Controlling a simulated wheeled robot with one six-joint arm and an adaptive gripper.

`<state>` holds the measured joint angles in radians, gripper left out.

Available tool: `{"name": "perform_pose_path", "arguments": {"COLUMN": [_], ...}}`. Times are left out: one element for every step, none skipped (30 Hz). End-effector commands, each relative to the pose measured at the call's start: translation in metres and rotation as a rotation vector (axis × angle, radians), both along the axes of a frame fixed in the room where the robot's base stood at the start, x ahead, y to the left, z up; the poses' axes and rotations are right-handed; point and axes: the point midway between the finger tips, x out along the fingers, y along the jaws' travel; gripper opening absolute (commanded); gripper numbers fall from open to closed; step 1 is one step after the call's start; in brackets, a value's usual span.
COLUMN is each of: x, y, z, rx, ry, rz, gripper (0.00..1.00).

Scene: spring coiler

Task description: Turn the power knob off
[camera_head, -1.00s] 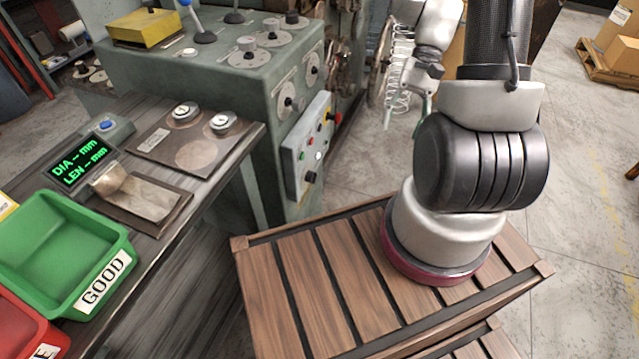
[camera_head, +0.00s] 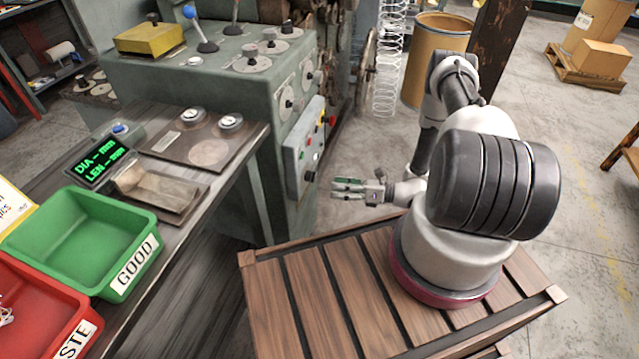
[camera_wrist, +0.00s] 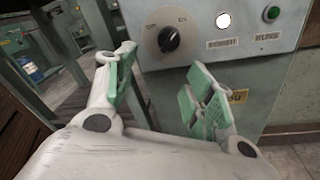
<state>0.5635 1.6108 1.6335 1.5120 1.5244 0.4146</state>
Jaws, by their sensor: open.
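The power knob (camera_wrist: 168,39) is a black rotary knob on a light plate with "OFF" and "ON" marks, on the panel in the wrist view. Its pointer leans to the upper right, toward the ON side. In the head view the knob (camera_head: 309,175) sits low on the grey control panel (camera_head: 294,166). My gripper (camera_head: 338,188) is just right of the panel, its fingers pointing at it. In the wrist view my gripper (camera_wrist: 160,85) is open and empty, its green-padded fingers apart below the knob and not touching it.
The bench (camera_head: 215,195) with the green bin (camera_head: 85,235) and red bin (camera_head: 40,300) stands left. A wire spring (camera_head: 388,60) hangs behind my arm.

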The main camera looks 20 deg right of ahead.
Motion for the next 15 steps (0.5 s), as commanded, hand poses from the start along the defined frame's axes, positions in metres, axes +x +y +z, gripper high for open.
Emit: {"name": "perform_pose_path", "arguments": {"x": [0.009,0.013,0.014,0.015,0.016,0.018,0.021,0.023,0.026,0.029,0.032,0.035,0.038,0.040,0.043], "y": [-0.002,-0.002,-0.001,0.001,0.003,0.007,0.011,0.015,0.021,0.026,0.031,0.037,0.041,0.045,0.050], "z": [0.003,0.006,0.009,0.010,0.010,0.010,0.010,0.010,0.010,0.010,0.010,0.010,0.010,0.010,0.010], "rx": [0.022,0.042,0.061,0.069,0.072,0.072,0.072,0.072,0.071,0.071,0.071,0.071,0.070,0.070,0.070], "ry": [0.008,0.017,0.027,0.034,0.038,0.041,0.040,0.039,0.040,0.040,0.040,0.039,0.039,0.039,0.039], "rz": [-0.034,-0.051,-0.055,-0.053,-0.051,-0.052,-0.051,-0.049,-0.049,-0.048,-0.048,-0.048,-0.047,-0.049,-0.048], "gripper": [0.54,0.54,0.54,0.54,0.54,0.54,0.54,0.54,0.54,0.54,0.54,0.54,0.54,0.54,0.54]}}
